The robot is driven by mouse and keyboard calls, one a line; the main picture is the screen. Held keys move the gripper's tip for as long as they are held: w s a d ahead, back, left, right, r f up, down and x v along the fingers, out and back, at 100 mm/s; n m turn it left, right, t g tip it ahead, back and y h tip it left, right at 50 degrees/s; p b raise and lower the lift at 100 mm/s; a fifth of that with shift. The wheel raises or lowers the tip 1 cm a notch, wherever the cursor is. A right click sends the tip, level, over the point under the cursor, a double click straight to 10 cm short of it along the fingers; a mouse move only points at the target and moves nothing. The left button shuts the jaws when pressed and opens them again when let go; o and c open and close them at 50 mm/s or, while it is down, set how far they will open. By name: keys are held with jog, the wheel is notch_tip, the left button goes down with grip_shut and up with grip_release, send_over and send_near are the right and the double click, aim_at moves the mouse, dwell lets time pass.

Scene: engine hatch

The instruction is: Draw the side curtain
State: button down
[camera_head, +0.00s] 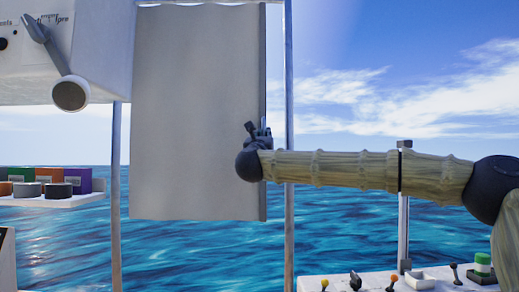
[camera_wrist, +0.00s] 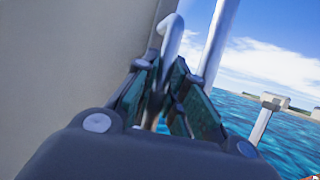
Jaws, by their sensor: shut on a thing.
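The side curtain (camera_head: 195,110) is a flat grey sheet hanging upright in the head view, between two thin posts. My gripper (camera_head: 258,132) is at the curtain's right edge, a little below mid-height. In the wrist view the curtain (camera_wrist: 70,60) fills the left side. My gripper (camera_wrist: 163,75) is shut there on a pale curved rod or handle (camera_wrist: 171,38) beside the curtain's edge. The lower part of the handle is hidden between the fingers. In the head view the fingers and wrist hide the grasped spot.
A post (camera_head: 288,220) stands just right of the curtain, and another post (camera_head: 116,200) stands to its left. A white box with a lever (camera_head: 45,45) hangs upper left. A shelf (camera_head: 50,200) holds coloured boxes. A panel with knobs (camera_head: 330,284) is lower right.

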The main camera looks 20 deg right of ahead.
jog(key=d, duration=0.1)
jog(key=s+d+b, duration=0.1)
jog(key=d, duration=0.2)
jog(key=shift+s+d+r, duration=0.25)
jog(key=shift+d, duration=0.1)
jog(key=c, duration=1.5)
grip_release()
jog(key=shift+o, duration=0.2)
jog(key=shift+w+a+f, duration=0.1)
jog(key=shift+f, duration=0.05)
jog(key=v, duration=1.2)
jog(key=shift+a, duration=0.1)
